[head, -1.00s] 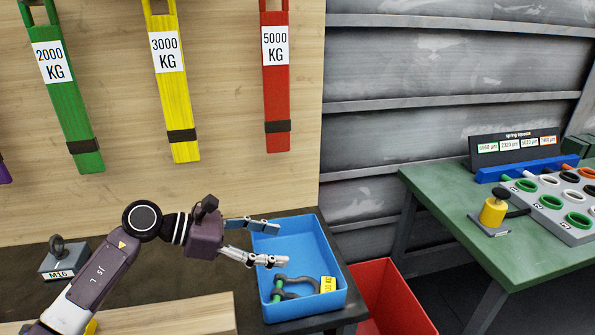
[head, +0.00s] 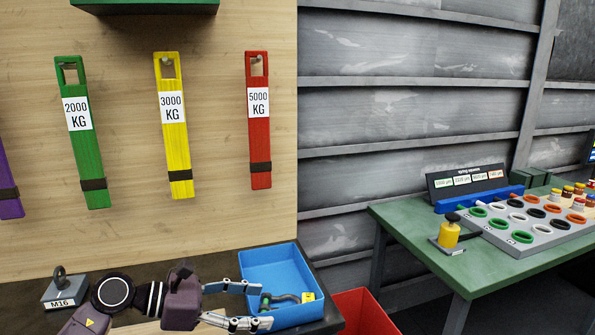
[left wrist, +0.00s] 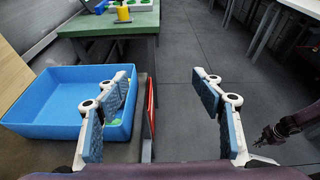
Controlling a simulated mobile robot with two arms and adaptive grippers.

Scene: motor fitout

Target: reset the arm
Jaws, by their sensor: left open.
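My left gripper (head: 258,306) is open and empty in the head view, its fingers pointing right at the left side of the blue tray (head: 284,258). In the left wrist view, its two blue-padded fingers (left wrist: 168,112) stand wide apart with nothing between them. The tray (left wrist: 40,120) lies to the left there, partly behind the left finger. A dark gripper (left wrist: 272,132), seemingly my right one, shows at the right edge of the left wrist view, too small to read its jaws.
A shackle (head: 285,299) with a yellow tag lies in the tray. Green (head: 87,150), yellow (head: 175,140) and red (head: 259,130) slings hang on the wall. An M16 eyebolt block (head: 62,289) stands left. A red bin (head: 368,312) and green table (head: 400,222) are right.

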